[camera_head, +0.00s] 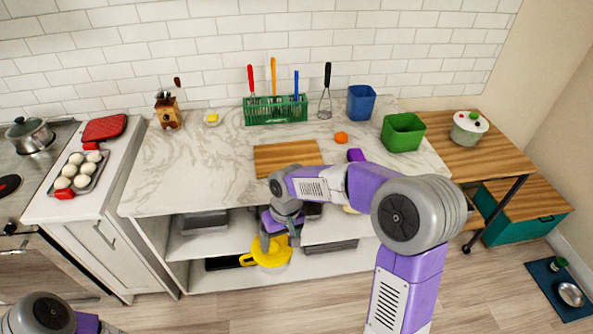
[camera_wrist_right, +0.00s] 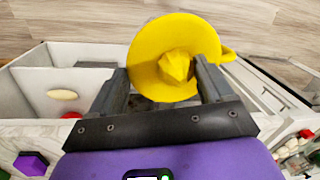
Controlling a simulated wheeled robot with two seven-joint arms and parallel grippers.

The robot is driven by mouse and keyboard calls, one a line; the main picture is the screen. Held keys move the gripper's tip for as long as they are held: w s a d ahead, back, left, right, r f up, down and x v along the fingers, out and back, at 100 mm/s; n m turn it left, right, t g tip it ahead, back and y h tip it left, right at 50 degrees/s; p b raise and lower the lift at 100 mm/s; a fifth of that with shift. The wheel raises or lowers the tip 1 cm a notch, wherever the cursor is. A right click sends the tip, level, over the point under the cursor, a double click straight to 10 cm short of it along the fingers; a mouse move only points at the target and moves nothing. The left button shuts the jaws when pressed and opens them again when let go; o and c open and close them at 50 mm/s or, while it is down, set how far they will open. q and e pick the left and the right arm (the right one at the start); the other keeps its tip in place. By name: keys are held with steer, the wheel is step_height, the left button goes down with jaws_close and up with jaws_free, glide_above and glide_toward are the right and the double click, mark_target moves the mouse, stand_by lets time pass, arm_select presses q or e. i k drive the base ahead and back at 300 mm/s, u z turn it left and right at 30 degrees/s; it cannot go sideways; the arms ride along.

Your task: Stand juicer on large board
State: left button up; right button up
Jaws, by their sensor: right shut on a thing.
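The yellow juicer (camera_head: 266,254) is in front of the lower shelves in the head view. It is a round dish with a ridged cone and a side handle. In the right wrist view the juicer (camera_wrist_right: 150,55) is between my right gripper's fingers (camera_wrist_right: 166,88). My right gripper (camera_head: 281,238) is shut on it, and the gripper partly hides it in the head view. The wooden board (camera_head: 285,155) lies flat on the marble counter above, partly covered by my right arm. Only part of my left arm shows at the lower left; its gripper is out of view.
The counter's front edge (camera_head: 190,213) overhangs the shelves, which hold grey trays (camera_head: 203,223). The counter left of the board is clear.

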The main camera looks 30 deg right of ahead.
mark_target(283, 157)
steer(key=k, duration=0.85)
steer(key=z, duration=0.7)
steer(key=i, duration=2.05)
steer(key=u, duration=0.1)
